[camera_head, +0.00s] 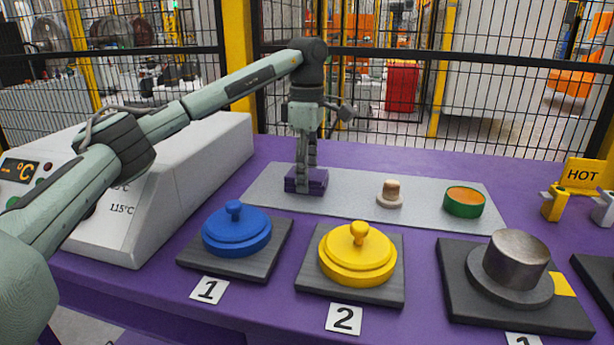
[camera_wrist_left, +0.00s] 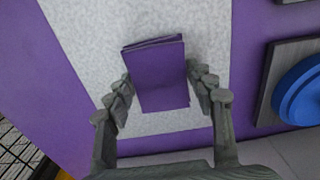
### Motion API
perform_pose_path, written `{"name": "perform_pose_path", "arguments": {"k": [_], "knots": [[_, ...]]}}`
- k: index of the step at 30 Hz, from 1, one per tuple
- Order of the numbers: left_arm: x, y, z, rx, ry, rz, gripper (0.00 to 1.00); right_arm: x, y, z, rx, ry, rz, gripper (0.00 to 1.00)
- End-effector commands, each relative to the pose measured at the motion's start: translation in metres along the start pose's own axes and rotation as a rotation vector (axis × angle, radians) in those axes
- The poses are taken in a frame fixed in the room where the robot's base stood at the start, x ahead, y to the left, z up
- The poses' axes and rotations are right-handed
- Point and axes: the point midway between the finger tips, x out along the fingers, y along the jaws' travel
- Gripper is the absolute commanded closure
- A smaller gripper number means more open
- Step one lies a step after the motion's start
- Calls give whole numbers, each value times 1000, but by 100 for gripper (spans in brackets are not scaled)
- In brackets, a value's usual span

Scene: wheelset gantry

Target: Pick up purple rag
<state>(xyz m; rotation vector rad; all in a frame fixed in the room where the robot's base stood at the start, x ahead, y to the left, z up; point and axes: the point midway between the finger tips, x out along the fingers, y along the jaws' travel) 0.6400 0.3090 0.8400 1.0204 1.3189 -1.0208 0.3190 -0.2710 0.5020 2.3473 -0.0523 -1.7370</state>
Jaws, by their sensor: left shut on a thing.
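The purple rag (camera_head: 312,183) is a small folded block at the left end of the light grey mat (camera_head: 352,198). My left gripper (camera_head: 306,172) points down over it and is shut on it. In the left wrist view the rag (camera_wrist_left: 158,76) sits between the two fingers (camera_wrist_left: 160,95), with a finger against each side. I cannot tell whether the rag is lifted off the mat. My right gripper is not in view.
A beige knobbed piece (camera_head: 390,195) and a green-orange round piece (camera_head: 464,202) stand on the mat. Blue (camera_head: 237,231) and yellow (camera_head: 357,254) lids sit in front, with a metal cylinder (camera_head: 515,262) at right. A white heater box (camera_head: 190,185) stands left; a mesh fence is behind.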

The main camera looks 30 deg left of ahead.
Motion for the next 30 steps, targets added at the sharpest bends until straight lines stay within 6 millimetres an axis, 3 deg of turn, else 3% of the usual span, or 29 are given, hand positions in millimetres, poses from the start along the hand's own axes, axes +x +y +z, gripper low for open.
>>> {"name": "perform_pose_path", "arguments": {"k": [5, 10, 18, 30], "knots": [[-12, 1, 0, 0, -1, 3, 74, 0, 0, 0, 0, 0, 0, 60], [-41, 1, 1, 0, -2, 5, 74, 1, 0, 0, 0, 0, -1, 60], [-74, -26, -47, -4, 0, 4, 74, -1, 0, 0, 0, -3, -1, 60], [-106, -55, -93, -1, 0, 2, 74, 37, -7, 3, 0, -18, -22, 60]]}}
